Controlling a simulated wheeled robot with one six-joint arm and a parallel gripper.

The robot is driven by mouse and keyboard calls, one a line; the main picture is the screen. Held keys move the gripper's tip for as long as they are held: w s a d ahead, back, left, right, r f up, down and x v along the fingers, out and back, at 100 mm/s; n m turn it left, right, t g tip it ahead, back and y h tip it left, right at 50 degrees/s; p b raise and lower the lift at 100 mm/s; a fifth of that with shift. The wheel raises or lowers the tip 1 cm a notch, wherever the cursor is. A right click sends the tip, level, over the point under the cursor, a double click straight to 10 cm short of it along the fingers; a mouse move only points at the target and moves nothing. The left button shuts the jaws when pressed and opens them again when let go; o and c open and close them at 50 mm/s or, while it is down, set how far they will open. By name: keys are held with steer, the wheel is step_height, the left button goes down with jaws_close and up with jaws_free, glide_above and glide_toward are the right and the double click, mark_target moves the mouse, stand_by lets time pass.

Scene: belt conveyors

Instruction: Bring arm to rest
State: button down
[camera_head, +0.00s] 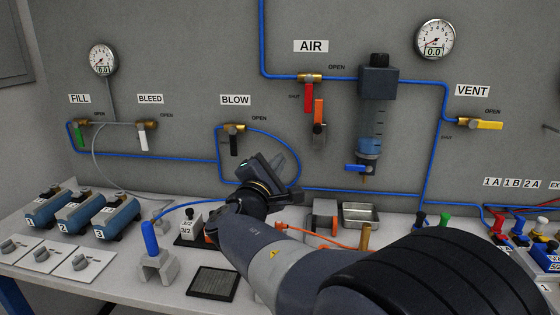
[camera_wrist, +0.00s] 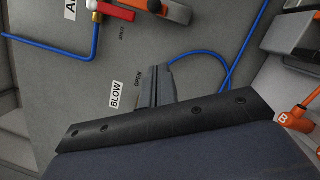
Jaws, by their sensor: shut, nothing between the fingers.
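My arm reaches in from the lower right in the head view. My gripper (camera_head: 275,163) is raised above the bench, in front of the grey panel, to the right of the black BLOW handle (camera_head: 234,145). It is shut and holds nothing. In the wrist view the closed fingers (camera_wrist: 165,88) point up the picture toward the panel. The BLOW label (camera_wrist: 117,95) shows just left of them. I cannot tell from these views whether the fingertips touch the panel or the blue hose.
A blue hose (camera_head: 297,160) loops beside my gripper. The red AIR handle (camera_head: 308,98) and the filter unit (camera_head: 375,110) are up and right on the panel.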

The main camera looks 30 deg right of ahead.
steer(key=r+p+x, duration=0.1)
steer(key=p+x, duration=0.1)
steer(key=x, duration=0.8)
step_height(320, 180, down, 5)
steer(key=s+d, duration=0.2)
steer(key=shift+d+f+p, duration=0.2)
steer(key=shift+d+p, duration=0.15)
